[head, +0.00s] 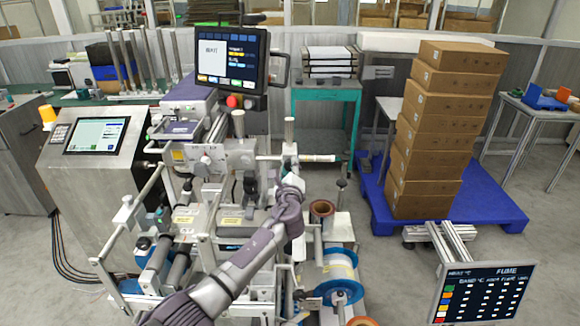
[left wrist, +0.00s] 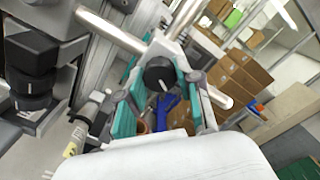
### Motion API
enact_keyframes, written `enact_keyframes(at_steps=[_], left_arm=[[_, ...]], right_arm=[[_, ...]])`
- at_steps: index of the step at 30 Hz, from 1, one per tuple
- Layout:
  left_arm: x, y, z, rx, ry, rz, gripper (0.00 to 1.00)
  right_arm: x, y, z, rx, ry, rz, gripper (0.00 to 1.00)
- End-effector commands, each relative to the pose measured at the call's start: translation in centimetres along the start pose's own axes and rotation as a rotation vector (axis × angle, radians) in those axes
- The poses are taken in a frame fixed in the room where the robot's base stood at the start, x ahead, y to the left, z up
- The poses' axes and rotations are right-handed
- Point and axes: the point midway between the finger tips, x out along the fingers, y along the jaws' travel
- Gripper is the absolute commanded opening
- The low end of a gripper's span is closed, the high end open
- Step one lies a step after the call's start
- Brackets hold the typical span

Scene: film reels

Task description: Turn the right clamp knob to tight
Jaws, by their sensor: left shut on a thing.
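The right clamp knob (left wrist: 158,68) is a round black knob with a small light mark on its face. It sits on a pale metal clamp (left wrist: 165,46) where bars cross. My left gripper (head: 291,182) reaches up to the machine's clamp on the horizontal bar. In the left wrist view its teal-padded fingers (left wrist: 163,88) are on either side of the knob, and it is shut on it. In the head view the gripper and arm hide the knob. My right gripper is not in view.
A monitor (head: 232,58) hangs above the machine. Film reels (head: 338,268) sit below and right of the gripper. More black knobs (left wrist: 30,70) are at left in the wrist view. Stacked cartons (head: 430,130) stand on a blue pallet (head: 490,205) at right.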

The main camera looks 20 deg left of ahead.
Motion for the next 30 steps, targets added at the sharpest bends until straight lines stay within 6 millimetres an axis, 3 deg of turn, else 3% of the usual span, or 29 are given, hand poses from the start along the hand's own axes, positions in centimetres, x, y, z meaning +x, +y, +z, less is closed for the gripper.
enact_keyframes(at_steps=[17, 18, 22, 30], left_arm=[[0.05, -0.06, 0.13, 0.035, -0.003, -0.001, 0.0], [0.05, -0.06, 0.13, 0.035, -0.003, -0.001, 0.38], [0.04, -0.06, 0.11, 0.034, -0.002, -0.001, 0.59], [-0.01, -0.04, 0.02, 0.033, -0.001, 0.0, 0.6]], right_arm=[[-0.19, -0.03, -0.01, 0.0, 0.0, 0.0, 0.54], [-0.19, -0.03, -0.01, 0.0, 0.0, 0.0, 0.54], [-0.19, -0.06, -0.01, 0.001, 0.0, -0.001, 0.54], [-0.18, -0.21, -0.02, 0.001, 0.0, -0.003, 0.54]])
